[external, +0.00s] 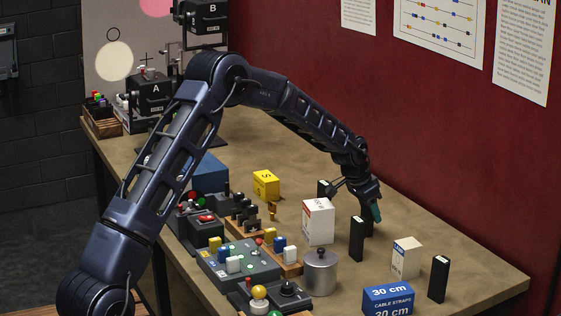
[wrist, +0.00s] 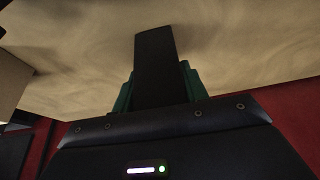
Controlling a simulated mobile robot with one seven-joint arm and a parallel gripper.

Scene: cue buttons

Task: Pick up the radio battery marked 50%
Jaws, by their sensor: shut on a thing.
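My gripper (external: 373,210) is low over the back right part of the table, its green fingertips pointing down. In the wrist view, the gripper (wrist: 158,92) is shut on a black block-shaped battery (wrist: 155,60), with a green finger on either side. No charge marking shows on the held battery. Other black batteries stand upright: one (external: 357,239) just in front of the gripper, one (external: 438,279) at the front right, and a dark one (external: 324,188) behind the white box, partly hidden. Their markings cannot be read.
A white box (external: 318,222), a smaller cream box (external: 406,258), a blue cable straps box (external: 388,300) and a metal canister (external: 320,272) stand nearby. Button panels (external: 238,262) and a yellow box (external: 266,184) are to the left. The table's right end is bare.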

